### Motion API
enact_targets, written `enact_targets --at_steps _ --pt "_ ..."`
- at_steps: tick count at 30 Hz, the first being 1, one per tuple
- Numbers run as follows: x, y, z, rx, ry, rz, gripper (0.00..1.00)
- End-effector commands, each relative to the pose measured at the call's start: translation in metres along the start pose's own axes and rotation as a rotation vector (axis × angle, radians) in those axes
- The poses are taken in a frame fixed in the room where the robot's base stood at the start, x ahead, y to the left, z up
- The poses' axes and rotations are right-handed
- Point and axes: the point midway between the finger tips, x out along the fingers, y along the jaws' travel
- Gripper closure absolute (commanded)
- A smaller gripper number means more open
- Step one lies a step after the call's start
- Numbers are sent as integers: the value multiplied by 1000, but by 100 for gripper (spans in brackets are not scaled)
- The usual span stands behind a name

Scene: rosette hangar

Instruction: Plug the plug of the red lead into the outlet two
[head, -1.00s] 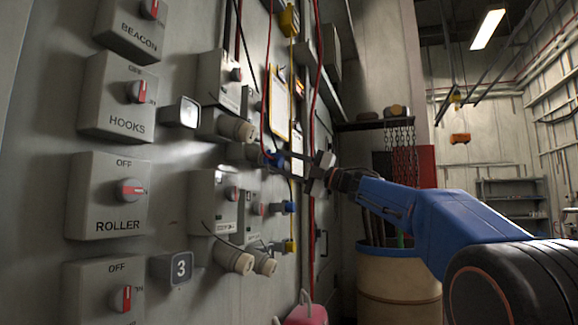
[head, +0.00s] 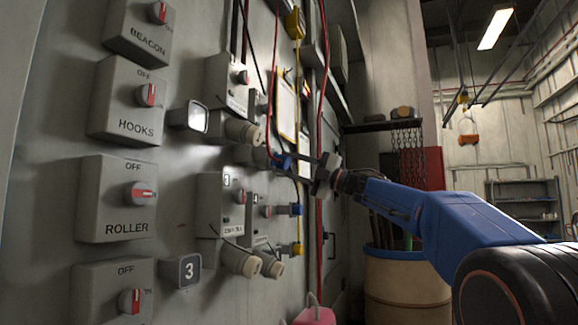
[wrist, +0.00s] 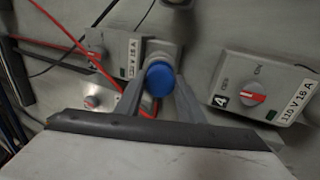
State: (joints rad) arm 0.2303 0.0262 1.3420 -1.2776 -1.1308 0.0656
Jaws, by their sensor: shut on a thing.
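My gripper (head: 291,160) is shut on the blue plug (head: 282,162) of the red lead (head: 271,100), close to the wall panel. In the wrist view the round blue plug (wrist: 159,78) sits between the two fingers, and the red lead (wrist: 82,52) loops to it from the upper left. A grey outlet (wrist: 162,48) is right behind the plug; the plug hides its mouth, so I cannot tell whether they touch. I cannot read a number two on any outlet.
An outlet box marked 4 (wrist: 258,92) is at the right in the wrist view. Switch boxes such as ROLLER (head: 118,200) line the left. A barrel (head: 405,290) stands behind my arm.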

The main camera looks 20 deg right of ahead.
Motion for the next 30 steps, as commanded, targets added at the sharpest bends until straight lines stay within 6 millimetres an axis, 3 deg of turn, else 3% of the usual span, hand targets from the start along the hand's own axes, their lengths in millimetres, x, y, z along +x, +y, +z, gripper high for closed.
enact_targets --at_steps 30 --pt "10 0 0 0 1 0 100"
